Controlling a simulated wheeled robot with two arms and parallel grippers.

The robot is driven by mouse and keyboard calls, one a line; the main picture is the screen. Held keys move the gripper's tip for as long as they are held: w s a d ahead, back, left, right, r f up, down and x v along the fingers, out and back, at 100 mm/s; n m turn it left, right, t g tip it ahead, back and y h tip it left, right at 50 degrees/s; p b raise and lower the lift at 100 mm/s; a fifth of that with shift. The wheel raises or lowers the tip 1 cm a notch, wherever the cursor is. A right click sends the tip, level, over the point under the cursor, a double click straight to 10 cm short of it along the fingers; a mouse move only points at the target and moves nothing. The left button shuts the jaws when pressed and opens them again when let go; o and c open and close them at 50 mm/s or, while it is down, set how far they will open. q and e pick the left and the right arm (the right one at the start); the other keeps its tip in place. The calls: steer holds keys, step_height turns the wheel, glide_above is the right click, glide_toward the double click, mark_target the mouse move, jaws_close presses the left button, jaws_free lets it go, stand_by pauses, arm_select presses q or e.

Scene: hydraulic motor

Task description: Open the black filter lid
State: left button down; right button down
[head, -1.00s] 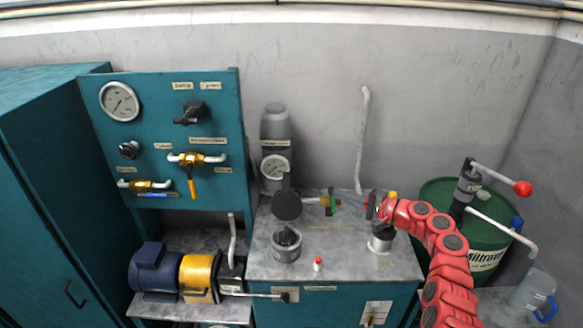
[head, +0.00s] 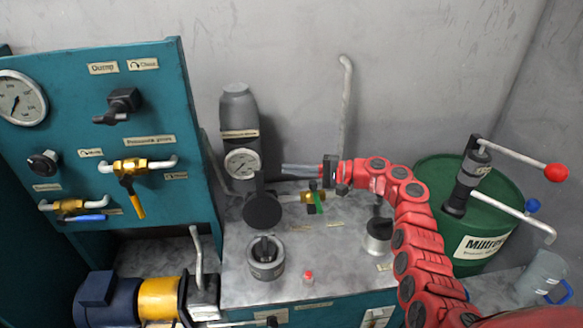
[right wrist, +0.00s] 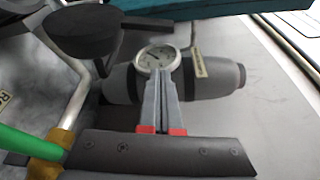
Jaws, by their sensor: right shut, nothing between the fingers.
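A black round disc with a short upright stem (head: 262,211) stands at the back left of the cabinet top, in front of the gauge. It also shows at the upper left of the right wrist view (right wrist: 82,30). In front of it is a grey round housing (head: 266,262) with a black knob on top. I cannot tell for certain which black part is the filter lid. My right gripper (head: 284,170) is shut and empty, its grey fingers pointing left, above and right of the disc. In the right wrist view, its fingers (right wrist: 160,80) lie together before the gauge. My left gripper is not in view.
A dark grey cylinder (head: 237,105) with a gauge (head: 242,163) stands behind the disc. A brass valve with a green handle (head: 319,201), a red button (head: 308,276) and another grey cylinder (head: 378,237) are on the cabinet top. A green drum (head: 487,245) stands at right.

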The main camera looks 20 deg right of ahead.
mark_target(269, 194)
steer(key=p+x, duration=0.1)
steer(key=x, duration=0.6)
steer(key=shift+w+f, duration=0.1)
steer(key=shift+w, duration=0.05)
steer(key=shift+s+a+r+p, duration=0.15)
steer(key=shift+s+p, duration=0.45)
steer(key=shift+p, duration=0.05)
steer(key=shift+s+a+r+p, duration=0.15)
steer(key=shift+s+p, duration=0.45)
steer(key=shift+p, duration=0.1)
steer(key=shift+s+a+r+p, duration=0.15)
steer(key=shift+s+a+p, duration=0.05)
steer(key=shift+s+p, duration=0.45)
steer(key=shift+s, duration=0.1)
